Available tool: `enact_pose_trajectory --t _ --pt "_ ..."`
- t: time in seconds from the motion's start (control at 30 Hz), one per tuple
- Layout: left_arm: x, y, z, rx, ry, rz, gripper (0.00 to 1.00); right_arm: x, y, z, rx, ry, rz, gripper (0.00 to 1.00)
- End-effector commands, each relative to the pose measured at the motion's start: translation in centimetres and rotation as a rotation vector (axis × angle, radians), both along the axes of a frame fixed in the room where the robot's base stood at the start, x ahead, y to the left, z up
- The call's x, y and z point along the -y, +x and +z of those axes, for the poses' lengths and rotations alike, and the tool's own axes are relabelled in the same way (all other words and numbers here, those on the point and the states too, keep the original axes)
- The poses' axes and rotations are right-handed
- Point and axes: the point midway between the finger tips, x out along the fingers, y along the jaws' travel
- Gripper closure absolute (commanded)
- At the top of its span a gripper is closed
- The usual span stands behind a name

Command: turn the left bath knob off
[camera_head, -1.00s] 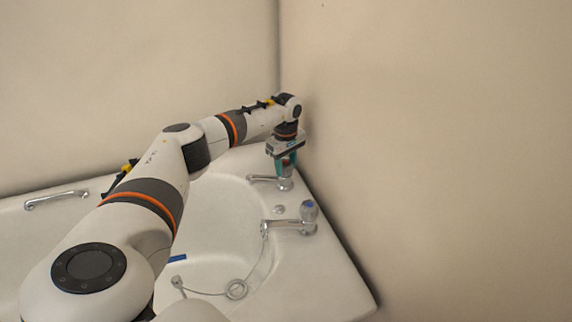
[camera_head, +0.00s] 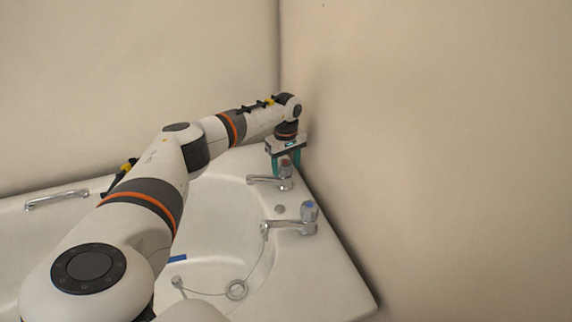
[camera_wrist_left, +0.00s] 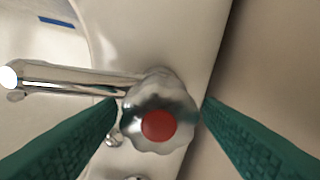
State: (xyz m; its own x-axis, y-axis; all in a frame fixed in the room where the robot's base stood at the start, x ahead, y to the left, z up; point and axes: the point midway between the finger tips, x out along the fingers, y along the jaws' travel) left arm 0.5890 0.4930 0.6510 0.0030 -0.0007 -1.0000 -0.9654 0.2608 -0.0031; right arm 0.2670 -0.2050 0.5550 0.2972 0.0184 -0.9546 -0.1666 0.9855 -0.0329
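The left bath knob (camera_wrist_left: 160,118) is a chrome lobed knob with a red cap, on top of its tap body. In the head view the same knob (camera_head: 287,169) is just below my left gripper (camera_head: 285,160). The chrome spout (camera_wrist_left: 75,80) points left over the tub. In the wrist view the two green fingers of my left gripper (camera_wrist_left: 160,124) stand on either side of the knob, spread apart, with gaps between them and it. The right gripper is not in view.
A second tap with a blue-capped knob (camera_head: 309,211) stands nearer on the same rim. The white tub (camera_head: 215,210) holds a drain ring with a chain and a blue strip (camera_head: 177,258). A beige wall (camera_head: 430,130) is close on the right.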

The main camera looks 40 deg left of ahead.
Motion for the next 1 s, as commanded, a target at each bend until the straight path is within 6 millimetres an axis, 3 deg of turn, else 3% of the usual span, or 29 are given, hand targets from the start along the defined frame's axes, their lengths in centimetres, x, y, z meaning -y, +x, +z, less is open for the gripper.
enact_pose_trajectory --t 0.33,0.4,0.7,1.0 --pt "0.0 0.0 0.3 -0.002 0.001 0.000 0.35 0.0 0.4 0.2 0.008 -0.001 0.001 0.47" --pt "0.0 0.0 1.0 -0.001 0.000 0.001 0.35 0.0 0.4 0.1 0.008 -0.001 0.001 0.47" --pt "0.0 0.0 5.9 0.001 0.001 0.000 0.35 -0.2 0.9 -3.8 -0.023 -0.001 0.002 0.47" --pt "0.0 0.0 7.5 -0.001 0.000 0.000 0.35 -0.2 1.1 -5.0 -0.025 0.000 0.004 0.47"
